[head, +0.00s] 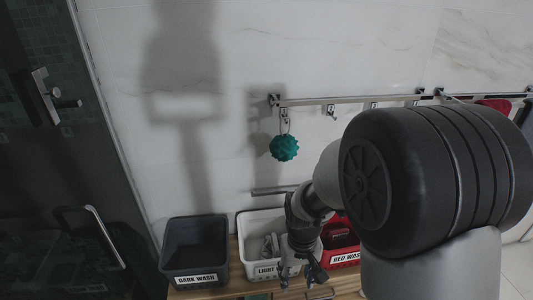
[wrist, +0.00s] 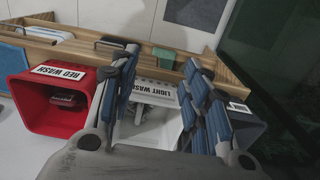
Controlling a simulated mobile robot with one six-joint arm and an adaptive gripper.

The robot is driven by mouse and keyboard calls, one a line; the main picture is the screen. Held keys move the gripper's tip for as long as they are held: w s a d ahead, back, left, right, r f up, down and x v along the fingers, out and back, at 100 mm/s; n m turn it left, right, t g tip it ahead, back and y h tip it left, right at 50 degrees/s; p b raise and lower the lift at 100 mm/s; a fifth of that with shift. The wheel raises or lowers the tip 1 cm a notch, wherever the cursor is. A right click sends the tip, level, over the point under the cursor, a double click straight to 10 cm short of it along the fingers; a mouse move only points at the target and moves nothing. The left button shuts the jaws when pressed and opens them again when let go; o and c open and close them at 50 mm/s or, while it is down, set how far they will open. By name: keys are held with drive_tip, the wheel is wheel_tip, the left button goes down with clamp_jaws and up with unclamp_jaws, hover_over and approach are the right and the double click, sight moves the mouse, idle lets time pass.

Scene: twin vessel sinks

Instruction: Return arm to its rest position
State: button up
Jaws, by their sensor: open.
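My gripper (head: 303,270) hangs at the end of my arm, in front of the light wash and red wash bins in the head view. In the wrist view my gripper (wrist: 160,66) has its two blue-padded fingers spread apart with nothing between them. The white light wash bin (wrist: 160,76) lies beyond the gap between the fingers. The bin also shows in the head view (head: 250,222), partly hidden by my gripper, with something grey inside. My own arm covers much of the right side of the head view.
A dark wash bin (head: 195,250) stands left of the light one, and a red wash bin (head: 340,258) right, partly hidden by my arm. A green spiky ball (head: 284,148) hangs from the wall rail (head: 345,100). A glass door (head: 50,130) is at left.

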drive_tip(key=s+d+r+t+b, duration=0.1)
drive_tip(key=s+d+r, duration=0.15)
drive_tip(key=r, duration=0.45)
drive_tip(key=s+d+r+t, duration=0.1)
drive_tip(key=s+r, duration=0.3)
drive_tip(key=r, duration=0.3)
drive_tip(key=s+d+r+t, duration=0.1)
drive_tip(key=s+r, duration=0.1)
drive_tip(key=s, duration=0.3)
drive_tip(key=s+d+r+m+t, duration=0.1)
drive_tip(key=s+r, duration=0.1)
drive_tip(key=s, duration=0.3)
drive_tip(key=shift+s+r+t+b, duration=0.3)
drive_tip(key=shift+r+b, duration=0.1)
